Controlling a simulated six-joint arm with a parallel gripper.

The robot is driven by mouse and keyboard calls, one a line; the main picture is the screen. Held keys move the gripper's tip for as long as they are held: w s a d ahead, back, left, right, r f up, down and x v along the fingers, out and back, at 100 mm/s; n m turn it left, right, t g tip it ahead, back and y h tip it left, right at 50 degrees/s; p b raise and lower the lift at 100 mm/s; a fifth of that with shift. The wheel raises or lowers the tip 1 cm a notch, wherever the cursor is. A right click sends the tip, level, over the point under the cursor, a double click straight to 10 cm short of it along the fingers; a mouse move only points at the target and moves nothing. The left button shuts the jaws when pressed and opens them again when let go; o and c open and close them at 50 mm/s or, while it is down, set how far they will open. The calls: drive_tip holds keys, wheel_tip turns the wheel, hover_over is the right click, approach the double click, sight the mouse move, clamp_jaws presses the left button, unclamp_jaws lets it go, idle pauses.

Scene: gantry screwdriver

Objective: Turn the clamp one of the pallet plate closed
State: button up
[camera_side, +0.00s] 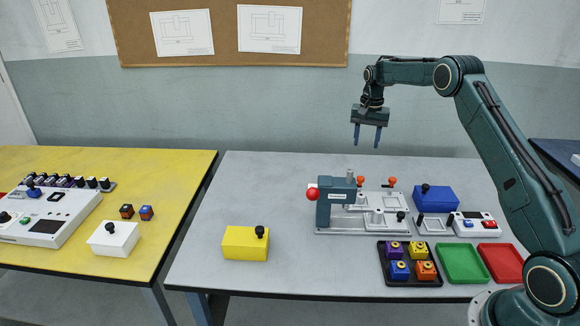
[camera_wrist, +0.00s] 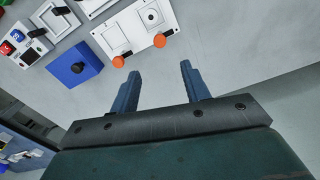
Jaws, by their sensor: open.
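The white pallet plate (camera_side: 398,226) lies under the gantry screwdriver on the grey table. Two clamps with orange knobs stand at its back edge, a left one (camera_side: 361,181) and a right one (camera_side: 392,182). I cannot tell which is clamp one, or whether either is closed. In the wrist view both orange knobs (camera_wrist: 118,62) (camera_wrist: 160,40) show at the plate's edge, just beyond my fingertips in the picture. My gripper (camera_side: 367,143) is open and empty, fingers pointing down, well above the table behind the plate. It also shows in the wrist view (camera_wrist: 160,68).
The blue-grey gantry head (camera_side: 336,203) with a red ball knob (camera_side: 313,194) stands over the plate's left side. A blue box (camera_side: 436,199) is to the right. A dark tray (camera_side: 411,282), green tray (camera_side: 462,263) and red tray (camera_side: 502,262) lie in front. Table left is mostly clear.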

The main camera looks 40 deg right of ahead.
sight(361, 178)
wheel_tip(361, 178, down, 13)
drive_tip(key=shift+f, duration=0.1)
idle(0.6)
drive_tip(key=shift+c, duration=0.2)
drive_tip(key=c, duration=1)
